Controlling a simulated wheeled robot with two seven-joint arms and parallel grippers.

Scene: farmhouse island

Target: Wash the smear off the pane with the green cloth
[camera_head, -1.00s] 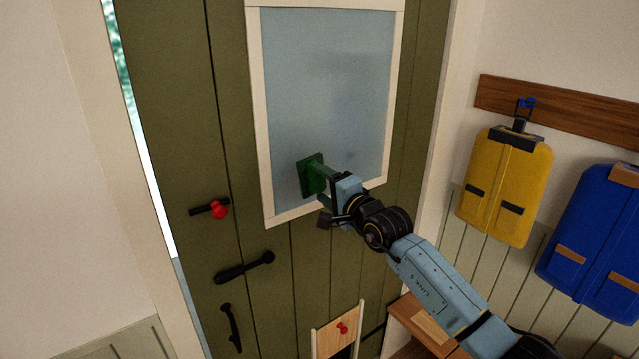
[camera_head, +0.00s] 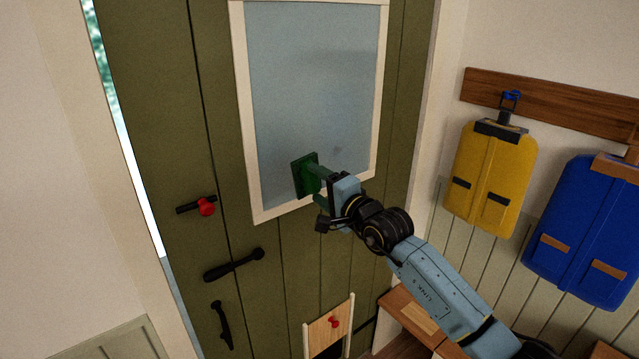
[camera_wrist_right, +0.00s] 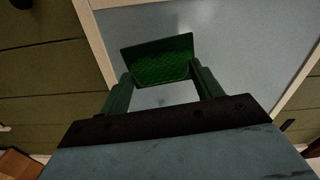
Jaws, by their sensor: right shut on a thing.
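The pane (camera_head: 315,80) is a grey-blue window in a white frame, set in the green door. A small, faint dark smear (camera_head: 337,151) shows on its lower right part. The green cloth (camera_head: 303,176) looks like a square pad and is at the lower left of the pane, left of and below the smear. My right gripper (camera_head: 322,183) is shut on it. In the right wrist view the cloth (camera_wrist_right: 160,60) sits in front of the pane (camera_wrist_right: 235,45), beyond the green fingers. I cannot tell whether it touches the glass. My left gripper is not in view.
The door (camera_head: 160,100) has a red-knobbed latch (camera_head: 206,206), a black handle (camera_head: 233,265) and a low wooden flap (camera_head: 328,325). Yellow (camera_head: 490,180) and blue (camera_head: 585,235) packs hang on the right wall. A wooden bench (camera_head: 405,315) stands below them.

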